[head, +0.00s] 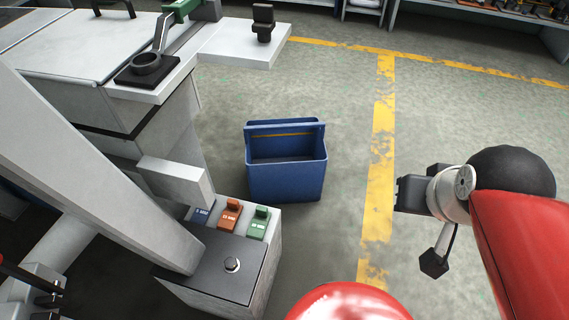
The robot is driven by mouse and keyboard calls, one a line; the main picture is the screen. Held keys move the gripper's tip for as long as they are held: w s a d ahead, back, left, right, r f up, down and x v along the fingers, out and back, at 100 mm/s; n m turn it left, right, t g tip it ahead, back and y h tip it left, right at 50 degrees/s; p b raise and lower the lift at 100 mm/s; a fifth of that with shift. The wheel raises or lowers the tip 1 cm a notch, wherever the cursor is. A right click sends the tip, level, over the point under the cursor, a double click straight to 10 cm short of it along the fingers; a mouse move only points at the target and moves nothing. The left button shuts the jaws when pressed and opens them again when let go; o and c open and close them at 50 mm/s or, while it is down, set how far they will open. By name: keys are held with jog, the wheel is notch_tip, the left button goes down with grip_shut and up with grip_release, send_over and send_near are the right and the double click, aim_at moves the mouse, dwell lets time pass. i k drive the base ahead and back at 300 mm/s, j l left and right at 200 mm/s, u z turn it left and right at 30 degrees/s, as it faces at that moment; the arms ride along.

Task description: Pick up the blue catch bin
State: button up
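The blue catch bin (286,180) stands upright on the floor near the middle of the head view. It is open at the top, looks empty, and has a raised handle bar (285,129) along its far side. My gripper (412,194) is to the right of the bin, beyond the yellow floor line, and well apart from it. It points left, toward the bin's side. Its fingers are small and dark here, and I cannot make out whether they are open or shut. I see nothing held in it.
The grey machine (150,130) stands left of the bin, with a white shelf (225,45) jutting out behind it. A control box (232,262) with coloured switches is in front of the bin, to the left. Floor (345,190) between bin and yellow line (383,130) is clear. Benches stand behind.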

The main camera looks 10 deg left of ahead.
aim_at(286, 159)
jog(key=u, duration=0.45)
jog(key=i+l+u, duration=0.1)
jog(key=u, duration=0.3)
jog(key=l+u, duration=0.2)
jog(key=u, duration=0.25)
jog(key=l+u, duration=0.1)
jog(key=u, duration=0.35)
jog(key=l+u, duration=0.25)
jog(key=l, duration=0.25)
jog(key=l+u, duration=0.3)
jog(key=l, duration=0.2)
jog(key=k+l+u, duration=0.25)
jog(key=l, duration=0.25)
jog(key=l+u, duration=0.25)
jog(key=l, duration=0.25)
jog(key=k+l, duration=0.1)
jog(key=l, duration=0.65)
jog(key=k+l, duration=0.1)
jog(key=l, duration=0.6)
jog(key=i+u, duration=0.05)
